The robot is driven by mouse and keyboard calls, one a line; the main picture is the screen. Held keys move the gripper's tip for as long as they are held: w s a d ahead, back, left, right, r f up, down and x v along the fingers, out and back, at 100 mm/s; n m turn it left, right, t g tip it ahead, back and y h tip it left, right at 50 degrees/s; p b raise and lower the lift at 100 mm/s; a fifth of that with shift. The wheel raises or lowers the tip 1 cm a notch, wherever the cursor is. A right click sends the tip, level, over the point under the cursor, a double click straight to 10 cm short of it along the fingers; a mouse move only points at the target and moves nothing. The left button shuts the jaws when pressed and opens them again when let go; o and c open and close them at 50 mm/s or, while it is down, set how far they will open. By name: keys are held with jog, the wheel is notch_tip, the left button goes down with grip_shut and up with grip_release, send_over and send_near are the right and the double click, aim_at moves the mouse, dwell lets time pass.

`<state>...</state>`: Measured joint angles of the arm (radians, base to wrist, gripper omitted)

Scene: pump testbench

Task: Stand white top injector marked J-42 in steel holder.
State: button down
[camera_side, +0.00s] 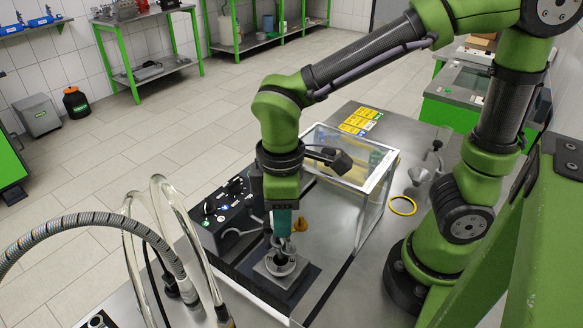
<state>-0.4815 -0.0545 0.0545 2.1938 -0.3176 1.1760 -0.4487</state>
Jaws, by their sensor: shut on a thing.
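My gripper (281,238) points straight down over the steel holder and is shut on a slim injector. The injector is mostly hidden by the fingers, and I cannot read its marking or make out its top. Its lower end is at the round opening of the steel holder (268,271); I cannot tell whether it is inside or just above it. The holder is a square plate with a raised ring, on a dark pad on the steel bench.
A black box with knobs (212,220) stands left of the holder. A clear case with white edges (376,184) stands behind and right. A yellow ring (403,212) and a small funnel (418,174) are at right. Clear tubes and a ribbed hose (110,219) arch at front left.

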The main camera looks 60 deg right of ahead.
jog(key=shift+f, duration=0.25)
jog(key=shift+f, duration=1.1)
jog(key=shift+f, duration=0.25)
jog(key=shift+f, duration=0.6)
jog(key=shift+f, duration=0.45)
dwell(0.6)
jog(key=c, duration=0.7)
grip_release()
jog(key=shift+r, duration=3.5)
